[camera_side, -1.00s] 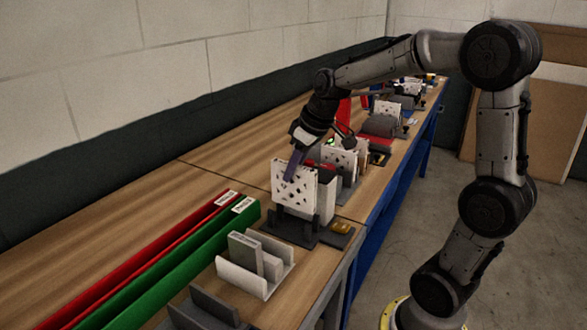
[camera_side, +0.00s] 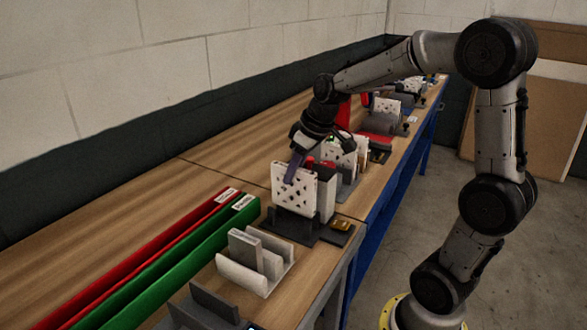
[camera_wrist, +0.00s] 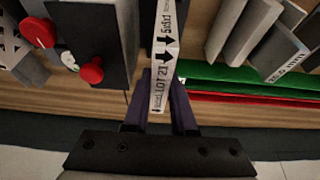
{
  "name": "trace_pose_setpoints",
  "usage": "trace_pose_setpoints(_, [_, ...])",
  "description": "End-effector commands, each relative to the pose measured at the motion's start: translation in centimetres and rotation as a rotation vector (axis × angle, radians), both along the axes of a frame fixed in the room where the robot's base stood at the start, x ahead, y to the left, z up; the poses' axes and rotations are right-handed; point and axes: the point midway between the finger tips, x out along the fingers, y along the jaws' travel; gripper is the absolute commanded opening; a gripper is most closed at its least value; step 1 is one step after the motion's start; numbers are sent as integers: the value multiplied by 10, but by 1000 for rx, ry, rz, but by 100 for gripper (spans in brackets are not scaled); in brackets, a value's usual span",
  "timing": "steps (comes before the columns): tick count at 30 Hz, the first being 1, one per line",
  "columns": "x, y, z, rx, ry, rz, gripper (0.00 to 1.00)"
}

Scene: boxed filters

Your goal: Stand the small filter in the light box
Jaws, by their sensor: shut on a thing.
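My gripper (camera_side: 294,168) is shut on a thin white filter with dark spots on its face (camera_side: 293,190). The filter stands upright at the dark stand (camera_side: 291,229); whether it rests in the stand or hangs just above it I cannot tell. In the wrist view my gripper (camera_wrist: 162,100) has a purple finger on each side of the filter's labelled edge (camera_wrist: 165,45), marked with arrows and a lot number. The light box (camera_side: 243,278), a pale open tray, stands nearer the side camera.
A green rail (camera_side: 200,255) and a red rail (camera_side: 145,270) lie left of the light box. A grey holder (camera_side: 205,310) is in the near corner. Beyond the dark stand are several more panels and stands. Bare wood (camera_side: 215,150) lies along the wall.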

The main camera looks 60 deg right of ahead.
Motion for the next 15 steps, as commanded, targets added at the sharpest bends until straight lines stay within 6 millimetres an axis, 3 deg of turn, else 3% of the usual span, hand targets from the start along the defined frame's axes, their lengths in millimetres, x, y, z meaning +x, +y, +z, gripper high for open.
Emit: trace_pose_setpoints(15, [0, 0, -11, 0, 0, -1, 0])
